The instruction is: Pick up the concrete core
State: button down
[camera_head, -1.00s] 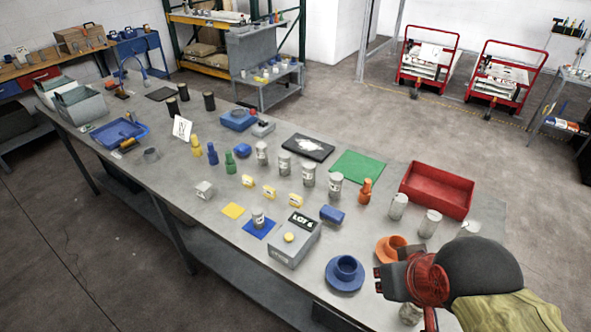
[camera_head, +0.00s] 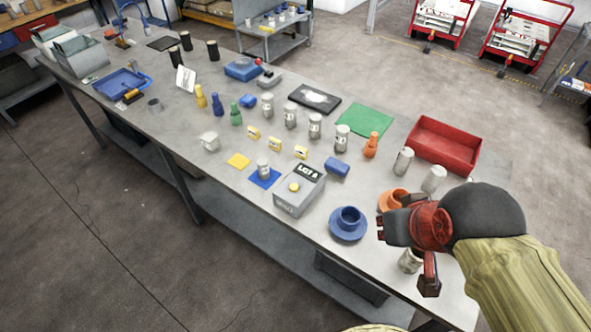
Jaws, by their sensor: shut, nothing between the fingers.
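Several grey cylindrical concrete cores stand upright on the grey workbench (camera_head: 215,180). A row of labelled ones runs across the middle, from one core (camera_head: 267,104) to another (camera_head: 342,140). One core (camera_head: 263,168) stands on a blue square. Two cores (camera_head: 403,161) (camera_head: 433,179) stand by the red tray, and another (camera_head: 409,261) is partly hidden below my gripper. My gripper (camera_head: 382,230) is shut and empty at the bench's right end, seen from above. It is beside the orange flanged piece and right of the blue one; its height above the bench is unclear.
A blue flanged piece (camera_head: 348,222) and an orange one (camera_head: 392,200) are close to my gripper. A grey box marked LOT (camera_head: 299,190) stands at the front edge. The red tray (camera_head: 443,145) is behind. Bottles, yellow tags and a green mat (camera_head: 364,119) occupy the middle.

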aim_at(262, 164)
jog(key=j+z, duration=0.2)
jog(key=j, duration=0.25)
jog(key=k+j+z, duration=0.2)
jog(key=j, duration=0.3)
jog(key=j+z, duration=0.2)
jog(key=j, duration=0.25)
